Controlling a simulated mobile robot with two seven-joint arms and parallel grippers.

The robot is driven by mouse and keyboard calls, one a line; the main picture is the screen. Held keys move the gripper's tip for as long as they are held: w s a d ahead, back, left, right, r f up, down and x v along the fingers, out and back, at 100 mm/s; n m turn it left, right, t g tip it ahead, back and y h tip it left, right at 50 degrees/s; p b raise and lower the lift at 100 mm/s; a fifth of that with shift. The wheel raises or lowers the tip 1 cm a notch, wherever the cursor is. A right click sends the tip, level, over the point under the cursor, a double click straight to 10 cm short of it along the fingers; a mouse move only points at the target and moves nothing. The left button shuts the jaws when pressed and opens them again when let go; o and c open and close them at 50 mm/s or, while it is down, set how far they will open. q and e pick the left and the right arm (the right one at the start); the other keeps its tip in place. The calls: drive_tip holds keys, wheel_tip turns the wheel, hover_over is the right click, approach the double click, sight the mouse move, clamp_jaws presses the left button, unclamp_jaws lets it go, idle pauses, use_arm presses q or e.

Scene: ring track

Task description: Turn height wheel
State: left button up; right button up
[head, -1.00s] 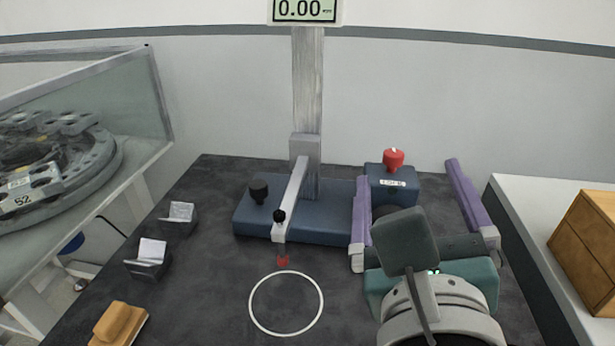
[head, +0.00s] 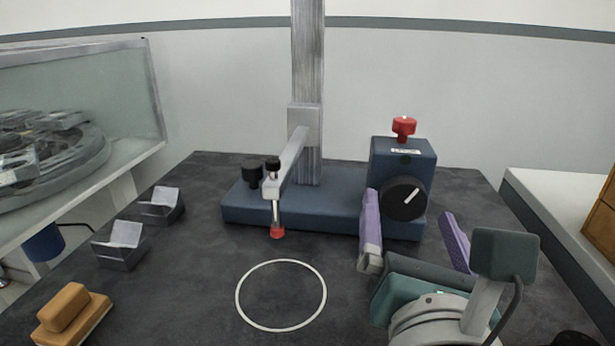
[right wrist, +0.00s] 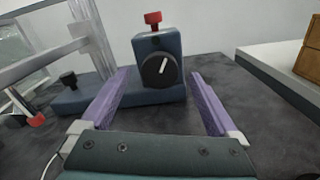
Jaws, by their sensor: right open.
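The black height wheel (head: 404,198) has a white pointer line and sits on the front of the blue block at the right end of the height gauge. It also shows in the right wrist view (right wrist: 159,69), between and beyond my fingers. My right gripper (head: 412,225) is open, with purple fingers spread wide. It is in front of the wheel, apart from it and empty. A red knob (head: 403,127) stands on top of the block. The gauge's arm carries a red-tipped probe (head: 277,231) above the table. My left gripper is not in view.
A white ring (head: 281,295) is marked on the dark table. Two metal V-blocks (head: 121,245) and a tan wooden-looking block (head: 70,312) are at left. A glass-screened bench with a round machine stands far left. A white counter (head: 560,210) borders the right.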

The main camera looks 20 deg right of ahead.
sight(406, 200)
drive_tip(key=shift+x, duration=1.7)
drive_tip(key=shift+c, duration=0.2)
drive_tip(key=c, duration=1.3)
